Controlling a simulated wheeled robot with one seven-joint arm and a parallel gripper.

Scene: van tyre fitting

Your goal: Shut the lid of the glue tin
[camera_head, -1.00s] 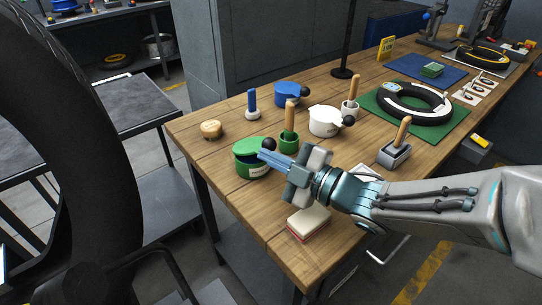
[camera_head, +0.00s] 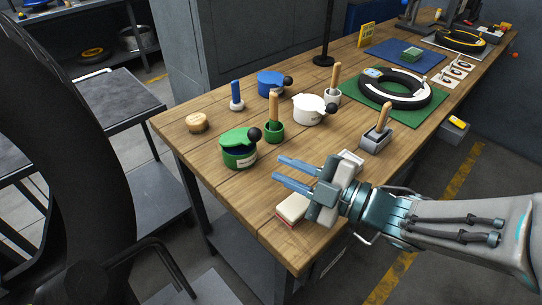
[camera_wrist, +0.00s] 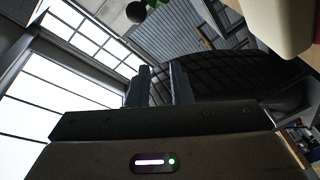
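A green tin (camera_head: 239,158) with a pale label stands near the table's left front edge. Its green lid (camera_head: 236,137) lies over the top, looking slightly tilted; I cannot tell whether it is fully seated. A black ball knob (camera_head: 254,134) sits at the lid's right side. A blue tin (camera_head: 270,84) and a white tin (camera_head: 308,112) have similar lids and knobs; which one holds glue is not readable. My gripper (camera_head: 286,172) is open and empty, right of and nearer than the green tin, apart from it. In the wrist view, its fingers (camera_wrist: 160,85) are apart; a dark ball (camera_wrist: 136,11) shows beyond.
A green pot with a wooden-handled brush (camera_head: 273,128) stands right behind the green tin. A pale block (camera_head: 292,207) lies below my gripper at the table edge. A grey holder (camera_head: 376,141) stands to the right. A round wooden piece (camera_head: 197,122) lies left.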

